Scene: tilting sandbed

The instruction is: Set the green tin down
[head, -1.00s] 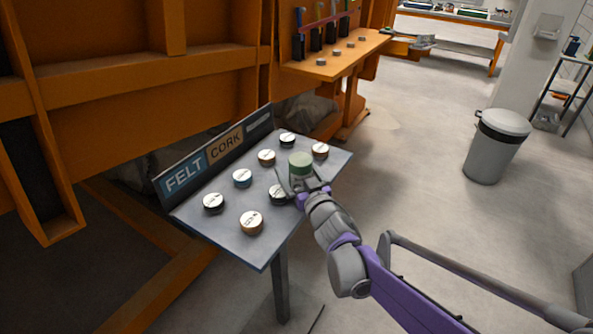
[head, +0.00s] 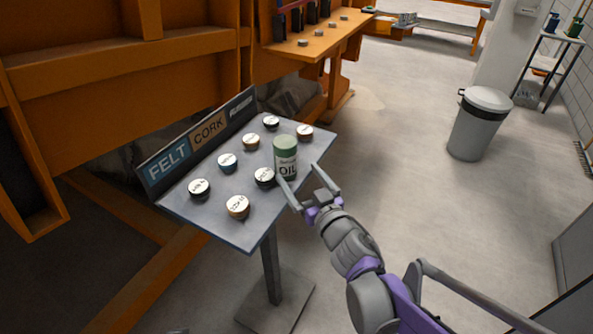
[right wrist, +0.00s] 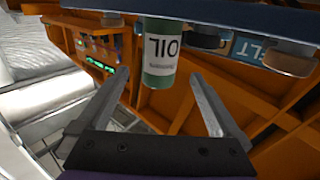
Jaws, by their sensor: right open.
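The green tin (head: 286,150), with a white label reading OIL, stands upright on the small grey table (head: 243,238), among several round labelled discs. In the right wrist view, which is upside down, the tin (right wrist: 160,48) rests against the tabletop at the upper edge. My right gripper (head: 299,175) is open and empty, just on the near right side of the tin. Its two fingers are spread wide and point toward the tin, apart from it. My left gripper is not in view.
Discs such as the one nearest the front (head: 238,207) and a dark one (head: 264,177) sit close around the tin. A FELT and CORK sign (head: 190,145) lines the table's back edge. A grey bin (head: 480,125) stands on open floor at right.

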